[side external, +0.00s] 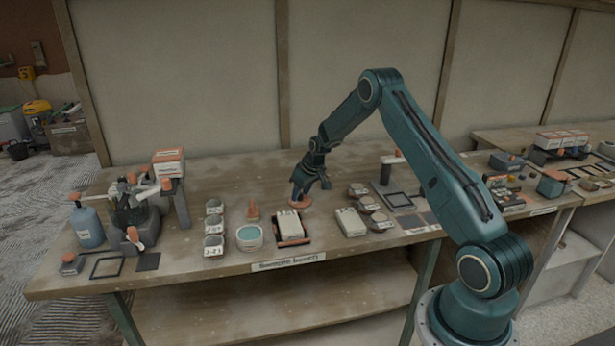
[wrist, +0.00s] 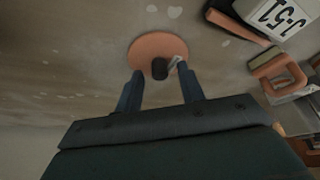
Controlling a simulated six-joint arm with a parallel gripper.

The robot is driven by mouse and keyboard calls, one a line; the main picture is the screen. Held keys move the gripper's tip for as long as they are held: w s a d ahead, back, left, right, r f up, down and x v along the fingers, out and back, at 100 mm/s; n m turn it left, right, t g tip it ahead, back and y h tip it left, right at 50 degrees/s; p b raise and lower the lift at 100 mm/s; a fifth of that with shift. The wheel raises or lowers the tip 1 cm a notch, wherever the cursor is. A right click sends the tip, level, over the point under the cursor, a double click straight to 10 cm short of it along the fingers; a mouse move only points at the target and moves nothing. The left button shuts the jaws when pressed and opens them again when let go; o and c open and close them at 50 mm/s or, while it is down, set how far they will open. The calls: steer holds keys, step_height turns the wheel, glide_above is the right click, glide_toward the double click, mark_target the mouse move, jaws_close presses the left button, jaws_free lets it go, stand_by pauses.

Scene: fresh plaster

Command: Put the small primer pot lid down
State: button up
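The small primer pot lid (wrist: 150,45) is an orange disc with a dark knob (wrist: 159,68). In the side view the lid (side external: 302,202) appears flat at bench height, just below my gripper (side external: 309,183). In the wrist view my gripper (wrist: 161,74) has its two blue fingers spread, one on each side of the knob, with a gap on both sides. The fingertips overlap the lid's near edge in the picture. Whether the lid touches the bench is hard to tell. An open round pot (side external: 249,239) with teal contents stands to the left, nearer the front edge.
A black tray with a pale block (side external: 290,227) stands in front of the lid. Round tins (side external: 369,204) stand to the right. The bench behind the lid is clear.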

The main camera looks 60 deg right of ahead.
steer(key=shift+r, duration=0.1)
steer(key=v, duration=1.2)
steer(key=shift+a+r, duration=0.1)
stand_by(0.5)
steer(key=s+a+r+n, duration=0.1)
steer(key=s+a+r, duration=0.5)
steer(key=a+r, duration=0.35)
steer(key=s+a+r, duration=0.5)
steer(key=a+r, duration=0.3)
steer(key=a, duration=0.2)
steer(key=s+a, duration=0.5)
steer(key=s, duration=0.5)
steer(key=s+a+n+t, duration=0.1)
steer(key=s+a, duration=0.4)
steer(key=s, duration=0.5)
steer(key=shift+s+a+r+y, duration=0.25)
steer(key=shift+r+y, duration=0.1)
steer(key=shift+y, duration=0.05)
